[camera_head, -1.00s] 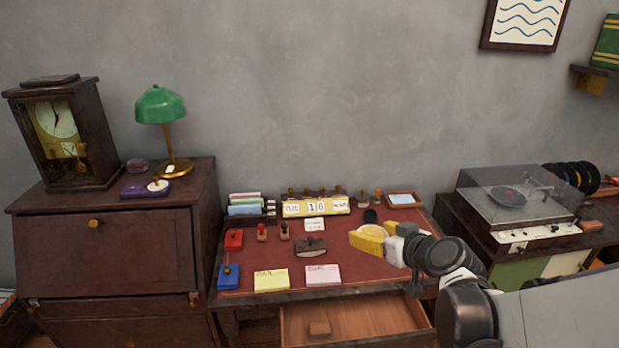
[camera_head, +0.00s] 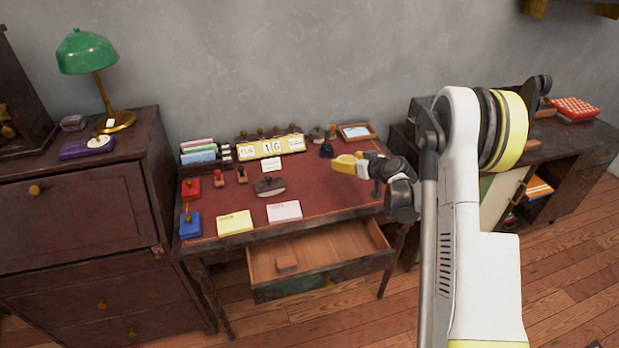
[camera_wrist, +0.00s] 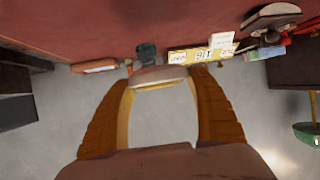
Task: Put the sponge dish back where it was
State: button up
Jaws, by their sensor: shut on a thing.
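My gripper (camera_head: 347,163) has yellow fingers and is held over the right part of the red desk top (camera_head: 300,178). In the wrist view its two fingers (camera_wrist: 160,85) are shut on a pale, rounded shallow thing, which I take to be the sponge dish (camera_wrist: 160,75). Only its edge and part of its top show there, between the fingertips. In the head view the fingers mostly hide it. I cannot tell how high it is above the desk.
A dark round object (camera_head: 326,149) and small stamps stand behind the gripper, beside a framed tray (camera_head: 356,132). A date calendar (camera_head: 270,146) stands at the back. Note pads (camera_head: 285,211) lie in front. The drawer (camera_head: 320,250) is open with a small block inside.

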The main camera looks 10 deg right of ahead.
jog(key=b, duration=0.3)
send_over(321, 181)
notch_tip(321, 181, down, 6)
jog(key=shift+r, duration=0.2)
notch_tip(321, 181, down, 4)
jog(key=b, duration=0.2)
jog(key=shift+b, duration=0.3)
jog(key=shift+r, duration=0.1)
jog(key=o, duration=1.4)
jog(key=shift+c, duration=0.2)
